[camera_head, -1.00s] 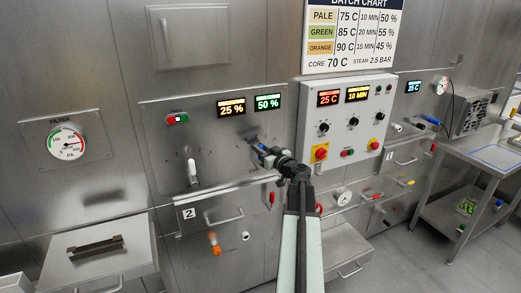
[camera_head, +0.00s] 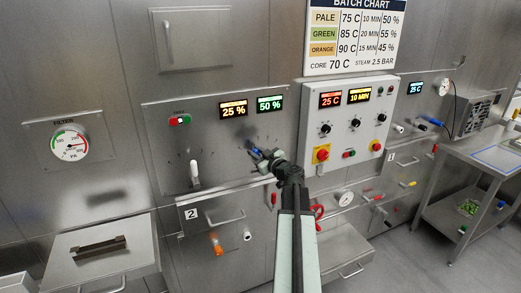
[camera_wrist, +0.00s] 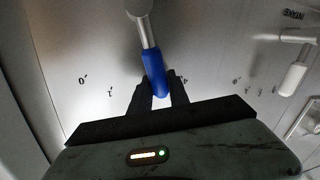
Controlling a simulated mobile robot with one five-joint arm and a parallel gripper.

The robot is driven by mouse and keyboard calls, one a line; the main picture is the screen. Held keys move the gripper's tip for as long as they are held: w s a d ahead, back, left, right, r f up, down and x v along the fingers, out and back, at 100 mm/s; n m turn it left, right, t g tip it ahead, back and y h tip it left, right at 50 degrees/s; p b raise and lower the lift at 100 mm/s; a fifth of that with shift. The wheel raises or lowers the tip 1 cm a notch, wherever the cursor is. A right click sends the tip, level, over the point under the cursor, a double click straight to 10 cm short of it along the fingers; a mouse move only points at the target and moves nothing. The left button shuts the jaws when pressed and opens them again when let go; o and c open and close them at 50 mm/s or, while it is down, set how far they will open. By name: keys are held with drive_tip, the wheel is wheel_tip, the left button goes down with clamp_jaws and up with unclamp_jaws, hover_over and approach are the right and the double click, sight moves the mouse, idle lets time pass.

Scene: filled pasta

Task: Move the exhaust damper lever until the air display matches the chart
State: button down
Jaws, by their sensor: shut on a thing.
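The exhaust damper lever has a blue grip (camera_wrist: 153,70) on a metal rod, seen in the wrist view above numbered scale marks. My gripper (camera_wrist: 158,88) is shut on the blue grip, with one finger on each side. In the head view the blue tip (camera_head: 253,149) shows just beyond my gripper (camera_head: 263,157). The batch chart (camera_head: 349,38) lists pale 50 %, green 55 % and orange 45 %.
A white intake lever (camera_head: 195,173) stands left of my gripper; it also shows in the wrist view (camera_wrist: 292,77). A control box (camera_head: 346,125) with knobs and buttons is close on the right. A drawer handle (camera_head: 225,217) lies below.

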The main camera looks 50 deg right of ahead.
drive_tip(key=shift+w+a+f, duration=0.1)
drive_tip(key=shift+a, duration=0.1)
drive_tip(key=c, duration=1.3)
unclamp_jaws()
drive_tip(key=shift+o, duration=0.2)
drive_tip(key=v, duration=0.8)
